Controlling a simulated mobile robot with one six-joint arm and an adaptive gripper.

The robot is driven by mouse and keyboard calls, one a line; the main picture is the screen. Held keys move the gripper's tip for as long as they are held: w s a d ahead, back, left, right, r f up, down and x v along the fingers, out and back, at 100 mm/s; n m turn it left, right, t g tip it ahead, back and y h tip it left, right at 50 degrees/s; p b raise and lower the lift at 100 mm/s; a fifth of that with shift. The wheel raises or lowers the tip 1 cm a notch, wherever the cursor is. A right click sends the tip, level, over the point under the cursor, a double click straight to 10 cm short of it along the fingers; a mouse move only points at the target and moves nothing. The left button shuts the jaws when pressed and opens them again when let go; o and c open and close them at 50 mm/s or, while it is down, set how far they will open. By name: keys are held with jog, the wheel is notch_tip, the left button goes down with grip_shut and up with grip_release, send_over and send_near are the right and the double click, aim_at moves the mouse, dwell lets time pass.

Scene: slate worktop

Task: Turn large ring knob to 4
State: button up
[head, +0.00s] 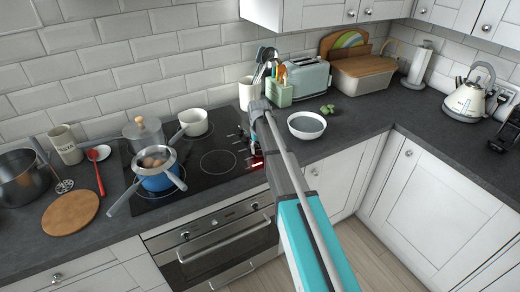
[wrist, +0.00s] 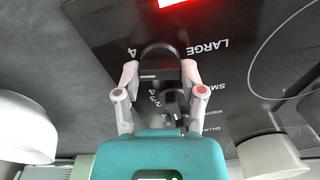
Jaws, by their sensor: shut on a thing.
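In the wrist view the large ring knob (wrist: 160,52) is a round black dial beside the upside-down word LARGE on the black glass hob. My gripper (wrist: 160,74) is shut on it, one pale finger on each side. A short white mark shows on the knob's near side, between the fingers. A printed 4 (wrist: 132,52) stands just left of the knob. The fingers cover part of the scale, so I cannot tell the exact setting.
A red display (head: 257,164) glows on the hob's control strip. A blue pan with a sieve of eggs (head: 157,165) and a white pot (head: 193,121) stand on the hob. A white bowl (head: 307,125) and a green utensil holder (head: 279,94) stand close right of my arm.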

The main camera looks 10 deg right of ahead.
jog(key=shift+w+m, duration=0.25)
jog(key=shift+m, duration=1.45)
jog(key=o, duration=0.9)
jog(key=shift+c, duration=0.2)
jog(key=shift+s, duration=0.1)
jog(key=s+n, duration=0.2)
jog(key=s, duration=2.7)
jog(key=shift+s+d, duration=0.25)
jog(key=shift+s, duration=0.05)
